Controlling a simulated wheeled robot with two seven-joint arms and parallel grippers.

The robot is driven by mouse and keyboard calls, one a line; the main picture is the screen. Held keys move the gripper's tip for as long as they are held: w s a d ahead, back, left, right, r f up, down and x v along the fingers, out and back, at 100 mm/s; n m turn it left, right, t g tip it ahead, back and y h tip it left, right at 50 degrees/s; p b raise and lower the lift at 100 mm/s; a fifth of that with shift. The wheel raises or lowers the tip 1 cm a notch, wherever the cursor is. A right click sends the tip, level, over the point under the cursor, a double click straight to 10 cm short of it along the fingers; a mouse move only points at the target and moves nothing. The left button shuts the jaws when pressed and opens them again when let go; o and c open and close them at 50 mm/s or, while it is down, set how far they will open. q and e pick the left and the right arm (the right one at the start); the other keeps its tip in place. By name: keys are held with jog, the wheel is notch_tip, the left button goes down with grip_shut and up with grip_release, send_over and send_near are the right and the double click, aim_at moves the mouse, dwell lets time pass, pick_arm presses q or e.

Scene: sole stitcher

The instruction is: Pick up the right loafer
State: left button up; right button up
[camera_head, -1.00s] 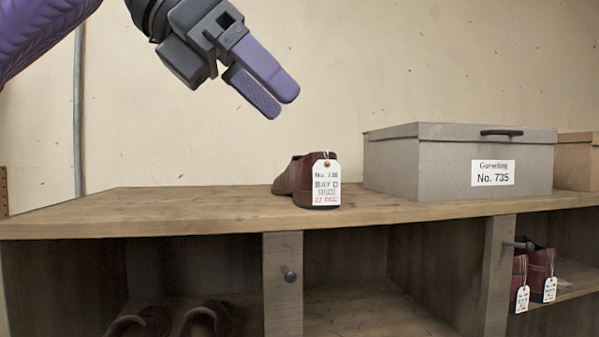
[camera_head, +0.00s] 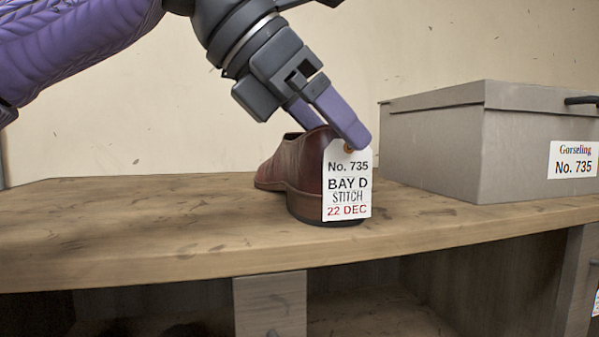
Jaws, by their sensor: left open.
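A dark red-brown loafer (camera_head: 302,168) stands upright on the wooden bench top, its heel toward me. A white tag (camera_head: 347,186) on its heel reads No. 735, BAY D, STITCH, 22 DEC. My left gripper (camera_head: 330,130) is open and comes down from above at the loafer's opening. Its near finger covers part of the heel's top edge, and the far finger's tip is hidden behind the shoe's rim or inside it; I cannot tell which. My right gripper is not in view.
A grey lidded box (camera_head: 440,150) labelled Gorseling No. 735 stands on the bench top (camera_head: 130,225) right of the loafer. The bench top left of the loafer is clear. Open compartments lie below, with a post (camera_head: 270,303) between them.

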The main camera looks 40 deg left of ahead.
pick_arm(q)
jog(key=shift+x, duration=0.9)
jog(key=shift+s+d+r, duration=0.15)
jog(key=shift+s, duration=0.1)
jog(key=shift+c, duration=0.3)
jog(key=shift+w, duration=0.15)
jog(key=c, duration=0.7)
grip_shut()
